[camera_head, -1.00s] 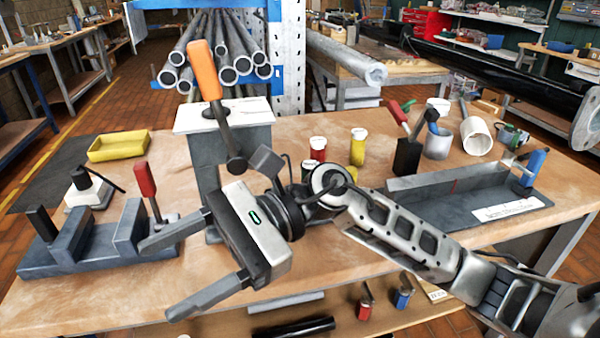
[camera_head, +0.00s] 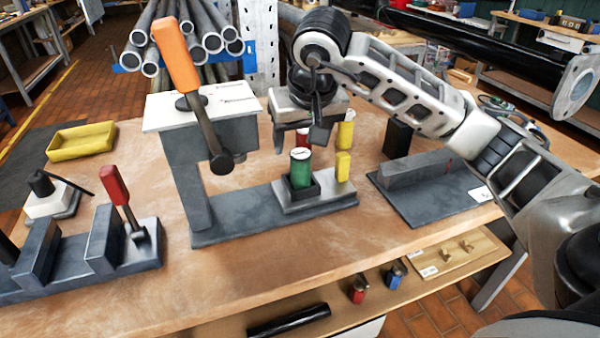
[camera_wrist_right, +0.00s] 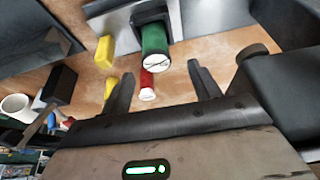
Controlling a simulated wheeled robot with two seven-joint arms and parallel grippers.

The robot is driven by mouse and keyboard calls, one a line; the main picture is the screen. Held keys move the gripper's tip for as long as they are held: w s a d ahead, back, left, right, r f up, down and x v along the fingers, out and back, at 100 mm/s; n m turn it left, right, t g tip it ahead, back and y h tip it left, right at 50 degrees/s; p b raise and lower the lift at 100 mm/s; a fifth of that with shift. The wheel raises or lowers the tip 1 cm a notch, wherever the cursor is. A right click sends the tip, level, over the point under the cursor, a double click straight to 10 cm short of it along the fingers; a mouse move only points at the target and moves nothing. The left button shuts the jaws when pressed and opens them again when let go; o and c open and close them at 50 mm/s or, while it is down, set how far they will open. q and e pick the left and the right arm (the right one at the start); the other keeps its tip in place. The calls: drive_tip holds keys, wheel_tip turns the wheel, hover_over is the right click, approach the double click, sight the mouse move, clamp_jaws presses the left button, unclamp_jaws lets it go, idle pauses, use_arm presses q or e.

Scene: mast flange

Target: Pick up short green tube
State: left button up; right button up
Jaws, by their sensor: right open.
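The short green tube (camera_head: 301,168) with a white top stands upright in a dark square holder (camera_head: 301,187) on the base of a grey lever press. It also shows in the right wrist view (camera_wrist_right: 155,42), beyond and between the finger directions. My right gripper (camera_head: 298,138) is open, its fingers hanging down just above and behind the tube in the head view. In the right wrist view the gripper (camera_wrist_right: 163,82) has nothing between its fingers that I can see held. My left gripper is not in view.
A press lever with an orange handle (camera_head: 175,55) rises left of the gripper. A red tube (camera_wrist_right: 147,84) and yellow pieces (camera_head: 343,166) stand close by. A red-handled vise (camera_head: 113,185) and a yellow tray (camera_head: 82,142) are left. The front bench strip is clear.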

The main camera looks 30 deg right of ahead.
sight(300, 156)
drive_tip(key=shift+x, duration=1.1)
drive_tip(key=x, duration=0.5)
drive_tip(key=shift+d+f+p, duration=0.2)
drive_tip(key=shift+f+p, duration=0.1)
drive_tip(key=c, duration=1.1)
